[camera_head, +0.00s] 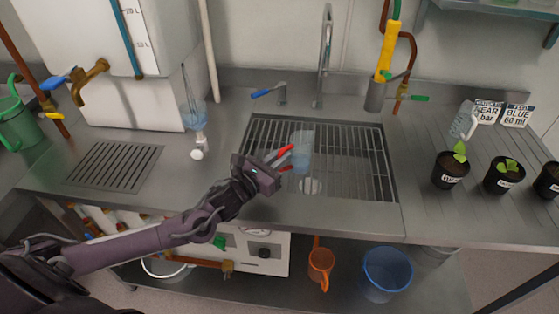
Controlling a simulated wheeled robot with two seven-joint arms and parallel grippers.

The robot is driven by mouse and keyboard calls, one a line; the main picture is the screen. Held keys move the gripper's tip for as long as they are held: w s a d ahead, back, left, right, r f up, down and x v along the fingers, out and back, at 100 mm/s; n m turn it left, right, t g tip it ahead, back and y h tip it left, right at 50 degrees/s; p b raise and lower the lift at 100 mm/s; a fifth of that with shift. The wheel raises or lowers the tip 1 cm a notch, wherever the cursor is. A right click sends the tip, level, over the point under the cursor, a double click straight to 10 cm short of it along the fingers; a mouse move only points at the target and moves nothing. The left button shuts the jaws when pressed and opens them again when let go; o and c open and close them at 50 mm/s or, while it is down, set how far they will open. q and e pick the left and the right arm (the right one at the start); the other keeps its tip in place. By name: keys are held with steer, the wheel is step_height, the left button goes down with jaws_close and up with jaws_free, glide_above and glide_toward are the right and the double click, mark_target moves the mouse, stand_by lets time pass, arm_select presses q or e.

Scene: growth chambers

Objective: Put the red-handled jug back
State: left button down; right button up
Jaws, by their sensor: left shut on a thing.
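The red-handled jug (303,153) is a clear, bluish vessel with a red handle, over the sink grate (350,165). My left gripper (278,168) comes in from the left and is shut on its red handle. The jug looks roughly upright. I cannot tell whether its base touches the grate or hangs a little above it. The fingertips are partly hidden around the handle. My right gripper does not show.
A tall tap (325,60) and a blue-levered tap (270,92) stand behind the sink. A clear jug (464,121) and potted seedlings (449,173) stand on the right counter. A slotted drain (113,165) lies at left. An orange jug (320,266) and blue bucket (387,272) are below.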

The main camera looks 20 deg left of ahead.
arm_select(q)
steer(key=shift+f, duration=0.7)
steer(key=shift+f, duration=0.2)
steer(key=c, duration=1.5)
jaws_free()
